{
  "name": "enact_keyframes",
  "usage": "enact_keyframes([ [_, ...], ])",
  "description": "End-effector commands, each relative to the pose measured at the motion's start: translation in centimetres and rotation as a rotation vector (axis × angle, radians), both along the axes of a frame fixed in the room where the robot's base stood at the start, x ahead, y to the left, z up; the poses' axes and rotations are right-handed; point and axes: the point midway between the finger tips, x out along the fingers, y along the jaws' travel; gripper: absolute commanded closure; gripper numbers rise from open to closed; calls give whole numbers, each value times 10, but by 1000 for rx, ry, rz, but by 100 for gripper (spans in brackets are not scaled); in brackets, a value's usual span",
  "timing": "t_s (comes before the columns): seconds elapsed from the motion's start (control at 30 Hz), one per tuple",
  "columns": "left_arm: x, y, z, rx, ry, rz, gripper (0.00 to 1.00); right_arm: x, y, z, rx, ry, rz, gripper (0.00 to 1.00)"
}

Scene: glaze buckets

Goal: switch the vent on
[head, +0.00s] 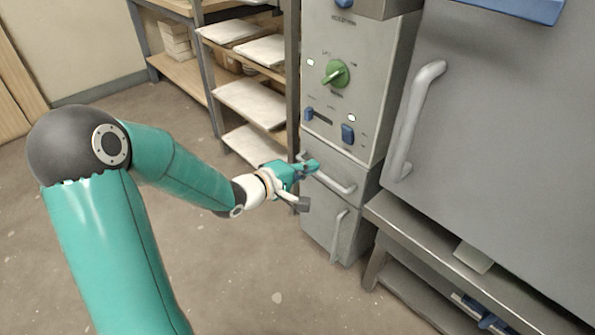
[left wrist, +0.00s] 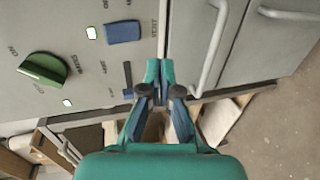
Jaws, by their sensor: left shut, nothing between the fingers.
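The grey control panel (head: 382,92) stands on the cabinet in the head view. Near its lower edge is a blue switch (head: 348,133); in the left wrist view the blue switch (left wrist: 122,32) has lettering beside it that looks like "VENT". I cannot tell which way it is set. My left gripper (head: 314,166) is shut and empty, below the panel and near the upper drawer handle. In the left wrist view its fingertips (left wrist: 160,72) are together, apart from the switch. My right gripper is not in view.
The panel also carries a green knob (head: 336,73), a blue slider (head: 309,114) and pale lights. Drawer handles (head: 334,181) stick out under it. A large grey door with a thick handle (head: 414,120) is at right. A shelf rack (head: 252,100) stands left; floor in front is clear.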

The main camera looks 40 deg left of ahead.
Motion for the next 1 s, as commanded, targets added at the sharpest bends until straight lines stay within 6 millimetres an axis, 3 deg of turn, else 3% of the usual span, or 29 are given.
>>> enact_keyframes([
  [0.1, -18, 2, -1, -1, 2, 0, 100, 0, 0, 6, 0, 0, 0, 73],
  [0.3, -32, 2, -4, -1, 0, -3, 100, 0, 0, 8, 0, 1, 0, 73],
  [0.87, -32, -1, -4, -1, -2, -9, 100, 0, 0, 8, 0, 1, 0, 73],
  [1.0, -24, -23, -11, -21, 8, -60, 100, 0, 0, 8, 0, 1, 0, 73],
])
